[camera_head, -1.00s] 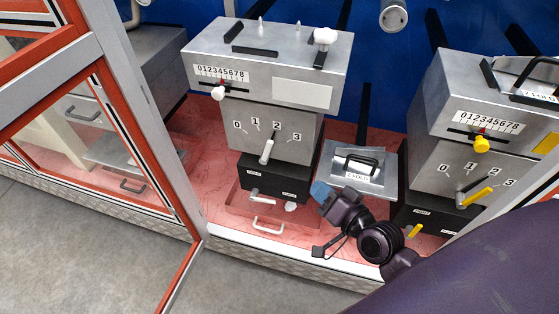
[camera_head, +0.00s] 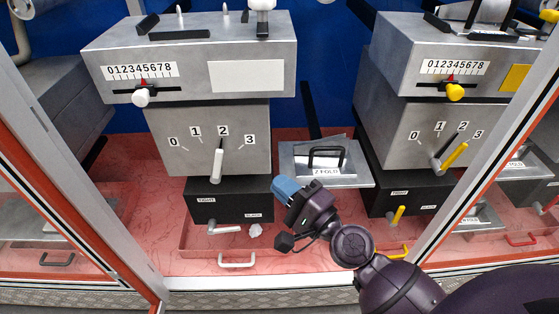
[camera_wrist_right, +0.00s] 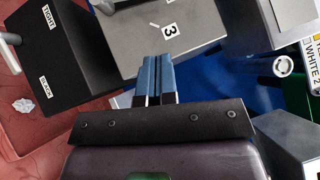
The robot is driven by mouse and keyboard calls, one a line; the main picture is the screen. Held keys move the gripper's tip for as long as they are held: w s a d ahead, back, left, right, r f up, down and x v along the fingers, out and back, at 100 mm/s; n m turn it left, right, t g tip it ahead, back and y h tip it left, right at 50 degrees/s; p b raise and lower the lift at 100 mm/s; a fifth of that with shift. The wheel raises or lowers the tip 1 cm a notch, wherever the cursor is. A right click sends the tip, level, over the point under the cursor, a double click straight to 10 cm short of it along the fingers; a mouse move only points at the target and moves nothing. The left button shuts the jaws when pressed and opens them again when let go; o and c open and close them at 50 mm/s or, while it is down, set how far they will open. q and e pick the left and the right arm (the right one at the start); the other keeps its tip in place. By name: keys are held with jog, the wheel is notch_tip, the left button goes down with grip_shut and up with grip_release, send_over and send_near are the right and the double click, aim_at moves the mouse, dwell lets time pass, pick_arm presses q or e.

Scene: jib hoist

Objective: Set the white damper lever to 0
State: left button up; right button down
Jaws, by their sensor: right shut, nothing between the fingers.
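The white lever (camera_head: 217,160) stands on the 0 to 3 dial of the left grey machine (camera_head: 160,110). It is nearly upright and points close to 2. My right gripper (camera_head: 284,187) has blue fingers, shut and empty. In the head view it shows to the right of and below the lever, apart from it. In the right wrist view the shut fingers (camera_wrist_right: 157,78) show in front of the grey dial face with its 3 label (camera_wrist_right: 170,31); the lever is not clearly seen there. My left gripper is not in view.
The black TIGHT/SLACK box (camera_head: 195,209) with a white handle sits below the dial. A metal plate with a black handle (camera_head: 325,155) lies right of my gripper. A similar yellow-levered machine (camera_head: 415,125) stands further right. Frame posts (camera_head: 447,205) flank the opening.

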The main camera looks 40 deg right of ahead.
jog(key=p, duration=0.2)
send_near(218, 162)
jog(key=w+d+r, duration=0.3)
jog(key=w+d, duration=0.1)
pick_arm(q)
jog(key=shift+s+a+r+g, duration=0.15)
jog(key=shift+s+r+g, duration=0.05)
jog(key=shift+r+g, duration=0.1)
pick_arm(e)
jog(key=shift+w+a+r, duration=0.15)
jog(key=shift+w+a, duration=0.45)
jog(key=shift+a, duration=0.2)
jog(key=shift+w+a+r, duration=0.1)
jog(key=shift+w+a, duration=0.55)
jog(key=shift+a, duration=0.2)
